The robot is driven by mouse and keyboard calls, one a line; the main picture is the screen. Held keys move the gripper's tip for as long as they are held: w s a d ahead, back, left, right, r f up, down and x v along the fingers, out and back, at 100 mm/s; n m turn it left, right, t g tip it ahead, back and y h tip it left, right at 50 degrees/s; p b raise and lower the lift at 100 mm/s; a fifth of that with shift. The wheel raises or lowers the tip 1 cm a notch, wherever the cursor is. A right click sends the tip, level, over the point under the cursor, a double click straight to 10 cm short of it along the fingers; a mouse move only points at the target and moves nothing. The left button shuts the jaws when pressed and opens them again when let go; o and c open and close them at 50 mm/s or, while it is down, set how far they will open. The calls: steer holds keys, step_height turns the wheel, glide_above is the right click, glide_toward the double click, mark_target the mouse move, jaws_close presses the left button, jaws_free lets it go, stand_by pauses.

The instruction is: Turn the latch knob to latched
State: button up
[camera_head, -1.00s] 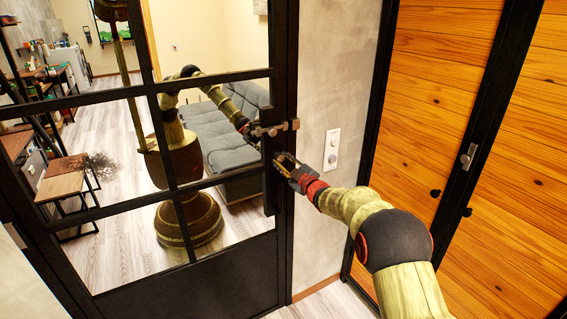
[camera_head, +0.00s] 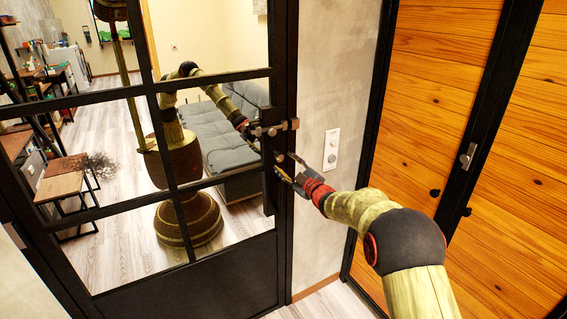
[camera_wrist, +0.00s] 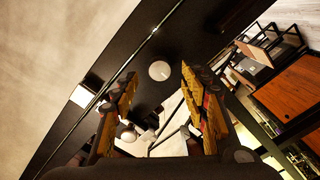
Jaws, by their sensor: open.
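A metal latch (camera_head: 270,129) sits on the black frame of the glazed door (camera_head: 225,268), its bar reaching right across the frame edge. A small round knob (camera_head: 280,156) shows below it, close to my fingertips. My gripper (camera_head: 285,163) is open and empty in front of the door edge, a little below the latch. In the wrist view, a pale round knob (camera_wrist: 159,70) on the dark frame shows between my open fingertips (camera_wrist: 158,78), apparently beyond them. A second pale round piece (camera_wrist: 128,136) shows lower between the fingers. I cannot read the knob's turn position.
A white switch plate (camera_head: 331,149) is on the concrete wall right of the door. Wooden cupboard doors (camera_head: 440,95) with black frames stand further right. The glass shows my reflection, a grey sofa (camera_head: 222,140) and shelves at left.

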steer(key=v, duration=0.9)
steer(key=shift+f, duration=0.15)
